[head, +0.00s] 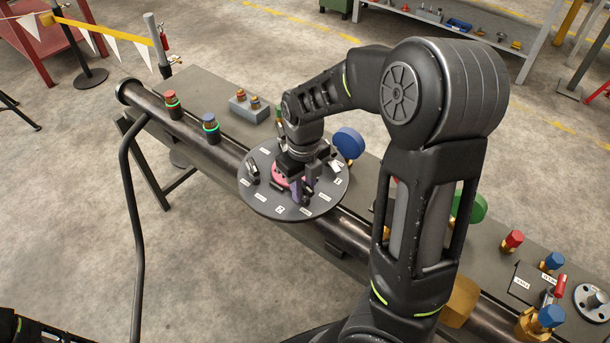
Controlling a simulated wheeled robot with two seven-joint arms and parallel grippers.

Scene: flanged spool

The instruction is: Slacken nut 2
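The spool's round grey flange (262,207) faces up near the middle of the head view, with small white labels around its rim and a pink-red part at its centre. Dark nuts or studs stand on it, one at the left (252,172). The labels are too small to read surely, so I cannot tell which nut is nut 2. My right gripper (303,190) points down over the flange's front right part, its fingers close to the surface. The fingers and wrist hide what is between them. My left gripper is out of view; only part of my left arm shows at the bottom left.
A dark pipe (345,232) runs along the bench (205,93). Valves with red (171,98) and blue (210,122) caps stand left of the flange. A blue disc (349,143) stands behind it. More coloured fittings lie at the right. A hose (132,200) hangs in front.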

